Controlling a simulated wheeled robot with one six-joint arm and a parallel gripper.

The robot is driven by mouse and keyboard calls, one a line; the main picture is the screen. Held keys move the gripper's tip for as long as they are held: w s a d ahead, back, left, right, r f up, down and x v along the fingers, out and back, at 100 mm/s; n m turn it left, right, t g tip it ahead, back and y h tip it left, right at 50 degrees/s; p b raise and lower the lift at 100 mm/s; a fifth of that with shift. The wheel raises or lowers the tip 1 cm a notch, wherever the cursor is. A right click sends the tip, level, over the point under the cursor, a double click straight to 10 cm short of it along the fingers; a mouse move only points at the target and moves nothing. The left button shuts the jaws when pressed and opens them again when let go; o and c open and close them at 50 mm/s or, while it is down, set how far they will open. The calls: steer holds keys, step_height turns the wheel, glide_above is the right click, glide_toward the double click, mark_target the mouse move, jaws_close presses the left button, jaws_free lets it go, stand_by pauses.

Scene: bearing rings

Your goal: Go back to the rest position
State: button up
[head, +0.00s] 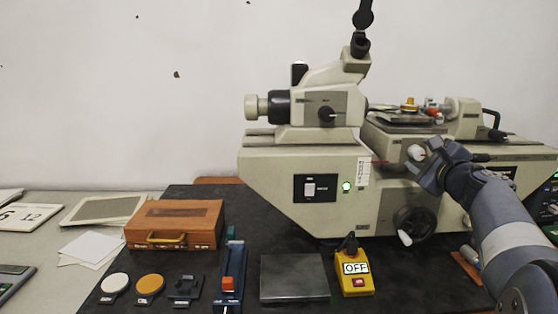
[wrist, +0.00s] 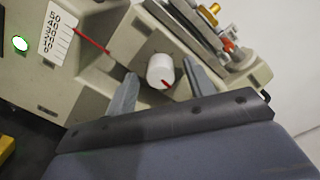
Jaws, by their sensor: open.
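My gripper (head: 421,166) is at the front face of the cream-coloured machine (head: 275,180), on the right of the head view. Its two fingers stand apart in the wrist view (wrist: 160,78). A white round knob (head: 416,152) with a red mark shows between the fingertips, and it also shows in the wrist view (wrist: 160,71). Neither finger visibly presses on the knob, and I cannot tell how deep it sits between them. A numbered scale (head: 363,171) with a red pointer is left of the knob. My forearm reaches in from the lower right.
A handwheel (head: 414,222) is below my gripper. On the dark bench are a yellow OFF switch box (head: 354,284), a grey plate (head: 294,278), a blue fixture (head: 231,272), a wooden case (head: 177,222) and small discs. Open air lies above the machine's right side.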

steer(key=n, duration=0.3)
steer(key=shift+f+n+b, duration=0.1)
steer(key=shift+n+b, duration=0.2)
steer(key=shift+b, duration=0.1)
steer(key=n, duration=0.4)
steer(key=shift+a, duration=0.1)
